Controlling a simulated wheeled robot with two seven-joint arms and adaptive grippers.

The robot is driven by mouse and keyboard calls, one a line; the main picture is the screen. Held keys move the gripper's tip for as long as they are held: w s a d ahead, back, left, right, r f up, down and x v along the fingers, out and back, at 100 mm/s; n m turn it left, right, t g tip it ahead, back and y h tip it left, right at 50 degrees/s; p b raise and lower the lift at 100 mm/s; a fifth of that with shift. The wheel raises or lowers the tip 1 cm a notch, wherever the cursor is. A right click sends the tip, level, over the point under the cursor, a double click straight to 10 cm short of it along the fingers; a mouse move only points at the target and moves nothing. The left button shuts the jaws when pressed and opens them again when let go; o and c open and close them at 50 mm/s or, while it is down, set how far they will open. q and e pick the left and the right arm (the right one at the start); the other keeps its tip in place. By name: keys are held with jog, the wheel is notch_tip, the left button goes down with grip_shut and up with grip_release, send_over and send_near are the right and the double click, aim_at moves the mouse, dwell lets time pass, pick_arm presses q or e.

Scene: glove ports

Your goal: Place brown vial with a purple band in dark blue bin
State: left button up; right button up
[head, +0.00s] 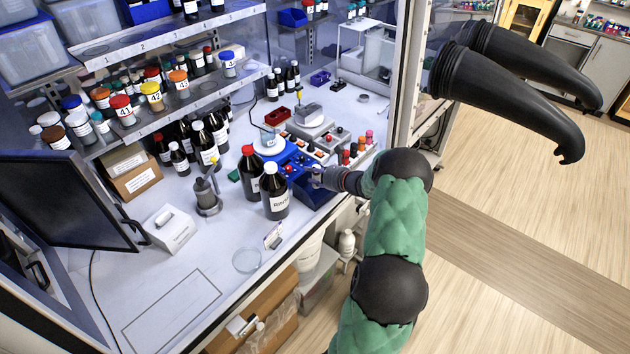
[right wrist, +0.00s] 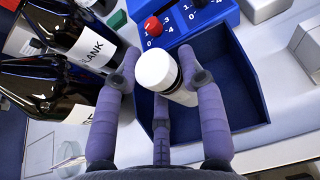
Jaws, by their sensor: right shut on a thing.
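My right gripper (head: 315,177) reaches in from the right, over the front of the bench. In the right wrist view, my right gripper (right wrist: 160,80) is shut on a small vial (right wrist: 158,72) with a white cap. Only the cap and a little of the dark body show. Its band cannot be made out. The dark blue bin (right wrist: 228,75) lies below and behind the vial in that view. In the head view the bin (head: 316,197) sits under the gripper, partly covered by it. I cannot tell whether the vial touches the bin. My left gripper is out of view.
Two large dark bottles (head: 275,190) (head: 251,168) stand just left of the bin, close to the gripper in the right wrist view (right wrist: 75,35). A blue device with a red knob (right wrist: 153,26) is behind the bin.

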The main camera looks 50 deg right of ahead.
jog(key=shift+d+f, duration=0.1)
jog(key=shift+f, duration=1.55)
jog(key=shift+f, duration=0.1)
jog(key=o, duration=0.9)
jog(key=shift+f, duration=0.1)
jog(key=shift+o, duration=0.2)
jog(key=shift+r, duration=0.2)
jog(key=v, duration=1.2)
jog(key=shift+w, duration=0.1)
